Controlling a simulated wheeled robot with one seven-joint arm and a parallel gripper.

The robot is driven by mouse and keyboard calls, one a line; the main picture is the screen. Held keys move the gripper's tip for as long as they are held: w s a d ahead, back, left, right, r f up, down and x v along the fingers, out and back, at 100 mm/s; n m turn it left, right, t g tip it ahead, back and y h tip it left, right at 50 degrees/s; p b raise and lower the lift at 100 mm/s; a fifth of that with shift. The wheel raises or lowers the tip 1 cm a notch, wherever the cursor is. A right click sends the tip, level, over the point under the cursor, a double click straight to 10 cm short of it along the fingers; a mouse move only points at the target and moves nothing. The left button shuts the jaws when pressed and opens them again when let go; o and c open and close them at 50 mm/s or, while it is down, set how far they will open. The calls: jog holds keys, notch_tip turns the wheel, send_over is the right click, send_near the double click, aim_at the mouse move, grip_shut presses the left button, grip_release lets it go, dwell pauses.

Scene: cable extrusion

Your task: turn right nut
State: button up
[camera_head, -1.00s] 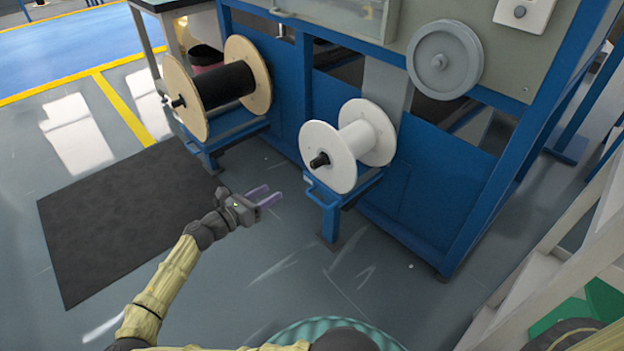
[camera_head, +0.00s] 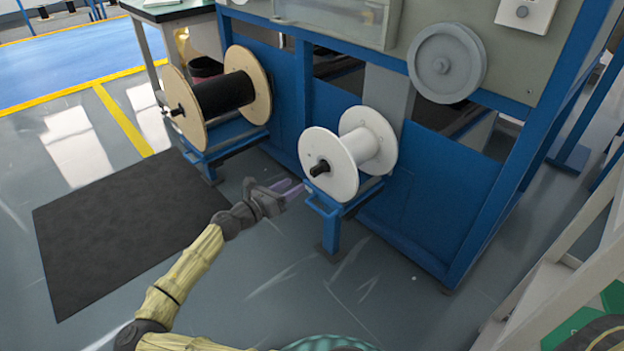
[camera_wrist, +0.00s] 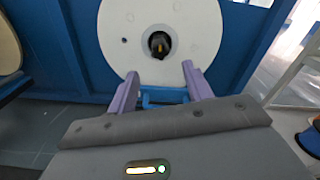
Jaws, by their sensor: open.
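The right nut (camera_head: 320,168) is a black piece at the centre of the white spool (camera_head: 345,177), facing out to the left. In the wrist view the nut (camera_wrist: 158,44) shows end-on in the middle of the spool's white flange (camera_wrist: 197,30). My gripper (camera_head: 296,189) is open and empty, just left of and slightly below the nut. In the wrist view its two purple fingers (camera_wrist: 162,84) are spread apart, pointing at the spool, with the nut above and between them. The fingers appear apart from the nut.
A blue stand (camera_head: 330,213) carries the white spool, close to my fingers. A second spool with black cable (camera_head: 222,94) stands on the left. A blue machine frame (camera_head: 415,215) is behind. Dark mat (camera_head: 110,235) and open floor lie left; white stairs (camera_head: 560,285) are at right.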

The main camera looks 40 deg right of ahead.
aim_at(312, 174)
jog(key=d+b, duration=0.1)
jog(key=d, duration=0.2)
jog(key=d+b, duration=0.1)
jog(key=d, duration=0.2)
jog(key=d+b, duration=0.1)
jog(key=d, duration=0.1)
jog(key=shift+w+d, duration=0.35)
jog(key=shift+d, duration=0.05)
jog(key=c, duration=1)
